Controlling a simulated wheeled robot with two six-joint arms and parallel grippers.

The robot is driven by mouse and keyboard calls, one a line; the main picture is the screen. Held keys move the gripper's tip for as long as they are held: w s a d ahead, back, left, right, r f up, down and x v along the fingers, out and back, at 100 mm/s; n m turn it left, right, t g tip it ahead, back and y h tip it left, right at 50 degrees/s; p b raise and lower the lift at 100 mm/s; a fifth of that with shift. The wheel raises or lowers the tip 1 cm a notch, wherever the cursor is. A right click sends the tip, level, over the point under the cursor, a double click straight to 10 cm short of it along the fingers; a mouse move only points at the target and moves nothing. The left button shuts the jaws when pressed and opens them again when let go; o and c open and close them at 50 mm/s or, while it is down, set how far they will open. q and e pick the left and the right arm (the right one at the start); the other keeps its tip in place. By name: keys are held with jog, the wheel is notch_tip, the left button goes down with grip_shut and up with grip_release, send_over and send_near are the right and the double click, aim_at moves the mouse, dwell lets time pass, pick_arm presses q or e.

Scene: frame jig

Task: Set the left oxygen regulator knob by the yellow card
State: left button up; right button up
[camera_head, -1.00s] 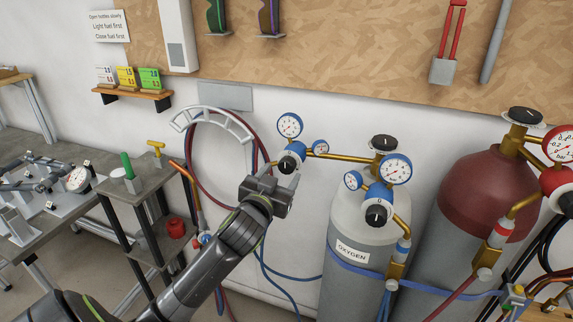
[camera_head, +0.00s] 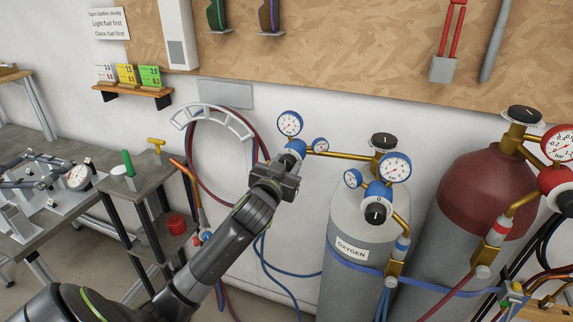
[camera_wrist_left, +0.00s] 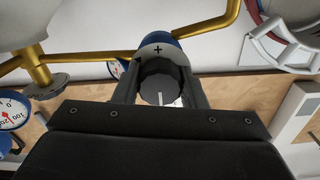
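The left oxygen regulator (camera_head: 295,147) is blue, with a round white gauge (camera_head: 289,123) above it and a smaller gauge at its right. Its dark knob (camera_wrist_left: 160,84) shows in the left wrist view, with a white mark on its face and a plus sign on the collar above it. My left gripper (camera_head: 284,166) is at this knob; its two fingers (camera_wrist_left: 160,90) stand one on each side and look shut on it. In the head view the gripper hides the knob. The yellow card (camera_head: 127,76) stands on a small wall shelf between a white and a green card. My right gripper is out of view.
A second blue regulator (camera_head: 377,192) with gauges sits in front of the grey oxygen bottle (camera_head: 345,220). A dark red bottle (camera_head: 480,190) stands to its right. Hoses hang on a wall holder (camera_head: 210,117) behind my left arm. A workbench (camera_head: 40,225) is at the left.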

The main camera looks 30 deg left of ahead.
pick_arm(q)
jog(key=shift+c, duration=1.2)
jog(key=m+p, duration=0.2)
jog(key=m, duration=0.1)
jog(key=shift+r+p, duration=0.15)
jog(key=shift+p, duration=0.15)
jog(key=m+p, duration=0.4)
jog(key=m, duration=0.2)
jog(key=m+p, duration=0.4)
jog(key=m, duration=0.1)
jog(key=shift+m, duration=0.4)
jog(key=shift+m+p, duration=1.2)
jog(key=shift+m, duration=0.7)
